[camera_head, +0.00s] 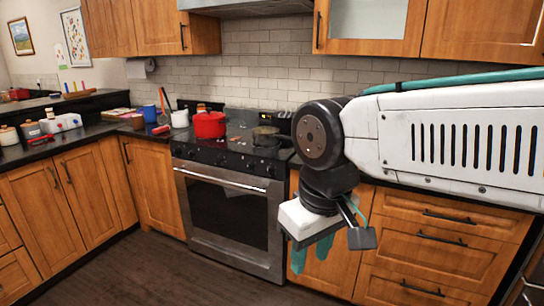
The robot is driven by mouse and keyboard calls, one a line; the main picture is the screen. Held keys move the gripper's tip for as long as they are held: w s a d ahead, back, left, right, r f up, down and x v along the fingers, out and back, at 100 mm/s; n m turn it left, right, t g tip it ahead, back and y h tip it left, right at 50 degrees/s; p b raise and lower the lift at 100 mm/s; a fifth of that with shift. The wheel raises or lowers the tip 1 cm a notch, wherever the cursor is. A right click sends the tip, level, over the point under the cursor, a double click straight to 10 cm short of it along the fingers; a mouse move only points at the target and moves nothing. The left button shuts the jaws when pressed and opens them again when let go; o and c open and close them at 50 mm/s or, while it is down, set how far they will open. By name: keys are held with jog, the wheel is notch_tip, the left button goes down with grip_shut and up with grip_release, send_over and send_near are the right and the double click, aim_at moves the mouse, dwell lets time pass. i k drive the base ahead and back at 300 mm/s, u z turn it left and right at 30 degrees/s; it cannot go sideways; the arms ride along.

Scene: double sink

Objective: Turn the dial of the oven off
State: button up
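The oven (232,215) is a steel range with a dark window and a long bar handle, set between wooden cabinets. Its dials (221,160) are several small dark knobs along the black front panel, above the handle. They are too small to tell which way each one is turned. My gripper (311,259) hangs pointing down to the right of the oven, in front of the cabinets. Its two teal fingers look apart, with nothing seen between them. It is clear of the dials in the picture.
A red pot (209,125) and a dark pan (265,136) sit on the cooktop. A white mug (180,118) and a blue mug (149,113) stand on the counter to the left. The floor (150,270) in front of the oven is clear.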

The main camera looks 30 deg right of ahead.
aim_at(219, 160)
jog(key=z, duration=0.5)
jog(key=i, duration=2.25)
jog(key=u, duration=0.35)
